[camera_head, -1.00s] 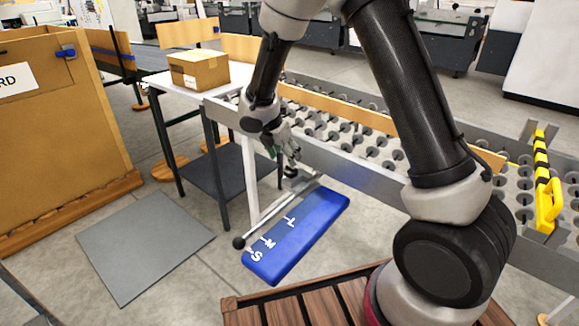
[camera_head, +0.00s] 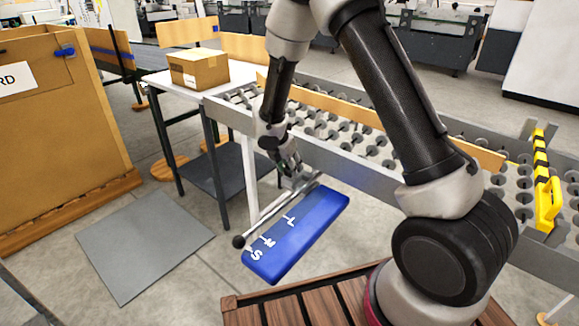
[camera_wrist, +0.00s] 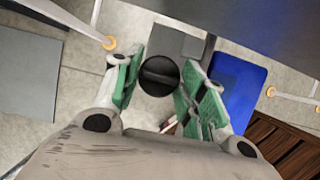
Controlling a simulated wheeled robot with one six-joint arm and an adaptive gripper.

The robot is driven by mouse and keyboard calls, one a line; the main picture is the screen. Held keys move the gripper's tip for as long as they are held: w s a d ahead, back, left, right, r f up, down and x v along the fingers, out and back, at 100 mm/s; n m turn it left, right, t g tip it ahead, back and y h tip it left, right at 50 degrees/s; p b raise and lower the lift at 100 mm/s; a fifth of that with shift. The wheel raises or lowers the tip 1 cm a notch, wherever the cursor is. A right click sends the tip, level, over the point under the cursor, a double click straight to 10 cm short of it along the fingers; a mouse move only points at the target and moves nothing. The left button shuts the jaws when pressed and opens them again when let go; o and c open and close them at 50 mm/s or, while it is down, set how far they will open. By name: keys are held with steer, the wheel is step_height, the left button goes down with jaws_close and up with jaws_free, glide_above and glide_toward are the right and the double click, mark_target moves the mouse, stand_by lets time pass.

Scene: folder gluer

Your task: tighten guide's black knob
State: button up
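In the wrist view the guide's round black knob (camera_wrist: 159,76) shows a raised bar across its face. It appears between the two green-padded fingers of my gripper (camera_wrist: 160,83). The fingers stand apart, one on each side of the knob, with little or no visible gap; firm contact cannot be made out. In the head view my gripper (camera_head: 293,172) points down beside the conveyor's near side rail and hides the knob. A grey guide rod with a black ball end (camera_head: 239,241) runs down-left from below the gripper.
A blue panel with white letters (camera_head: 318,225) lies just below the gripper. The roller conveyor (camera_head: 350,165) stands behind it. A white table (camera_head: 190,90) with a cardboard box (camera_head: 199,68) is at left. A grey floor plate (camera_head: 140,245) lies at lower left.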

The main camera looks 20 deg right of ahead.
steer(key=shift+m, duration=0.4)
steer(key=m+g, duration=0.1)
steer(key=m, duration=0.3)
steer(key=shift+w+g, duration=0.15)
steer(key=shift+g, duration=0.25)
steer(key=m+g, duration=0.1)
steer(key=m, duration=0.3)
steer(key=shift+w+g+h, duration=0.1)
steer(key=shift+g+h, duration=0.3)
steer(key=m, duration=0.2)
steer(key=m+g+y, duration=0.1)
steer(key=m, duration=0.2)
steer(key=shift+w+g, duration=0.1)
steer(key=shift+g, duration=0.2)
steer(key=m+g, duration=0.1)
steer(key=m, duration=0.3)
steer(key=shift+y, duration=0.4)
steer(key=shift+d, duration=0.1)
steer(key=o, duration=1)
